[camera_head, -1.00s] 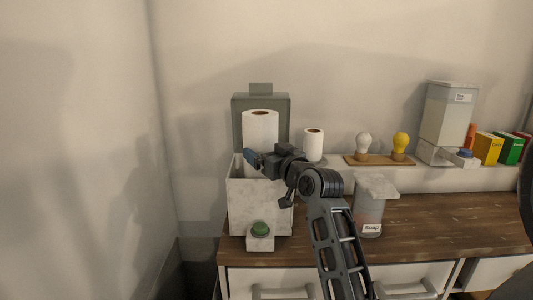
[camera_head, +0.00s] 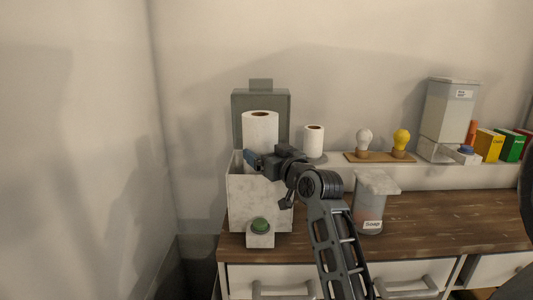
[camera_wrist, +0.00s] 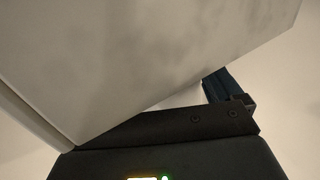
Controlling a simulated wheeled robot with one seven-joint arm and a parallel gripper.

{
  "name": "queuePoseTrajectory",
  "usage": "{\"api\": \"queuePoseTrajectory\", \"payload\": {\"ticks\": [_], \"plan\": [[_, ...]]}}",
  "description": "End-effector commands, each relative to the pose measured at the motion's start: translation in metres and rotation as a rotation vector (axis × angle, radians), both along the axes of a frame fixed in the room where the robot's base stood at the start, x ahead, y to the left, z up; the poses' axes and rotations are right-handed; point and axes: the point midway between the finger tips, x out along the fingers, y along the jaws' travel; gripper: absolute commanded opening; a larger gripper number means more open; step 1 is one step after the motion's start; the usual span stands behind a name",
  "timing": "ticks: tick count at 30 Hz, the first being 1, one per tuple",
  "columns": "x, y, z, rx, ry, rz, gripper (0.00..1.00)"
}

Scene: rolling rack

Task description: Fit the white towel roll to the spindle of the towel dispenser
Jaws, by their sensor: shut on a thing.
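The white towel roll (camera_head: 260,130) is upright in front of the raised grey lid of the towel dispenser. The dispenser is a pale, mottled open-topped box (camera_head: 252,205). My gripper (camera_head: 253,160) is at the roll's lower part, just above the box's front wall, with its blue fingers shut on the roll. The roll's lower end is hidden behind the gripper and front wall. The spindle is not visible, so I cannot tell whether the roll is around it. In the wrist view a large pale surface fills most of the picture beside a dark blue finger (camera_wrist: 226,86).
A smaller paper roll (camera_head: 313,140) stands on the ledge to the right, beside two bulbs on a wooden board (camera_head: 380,158). A soap jar (camera_head: 369,210) stands on the wooden counter (camera_head: 440,225). A wall is at left.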

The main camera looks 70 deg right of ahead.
Motion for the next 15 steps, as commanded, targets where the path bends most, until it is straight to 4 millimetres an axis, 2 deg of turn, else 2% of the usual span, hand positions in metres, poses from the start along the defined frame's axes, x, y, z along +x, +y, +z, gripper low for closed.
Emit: {"api": "queuePoseTrajectory", "payload": {"ticks": [15], "plan": [[0.0, 0.0, -0.0107, 0.0, 0.0, 0.0, 0.55]]}}
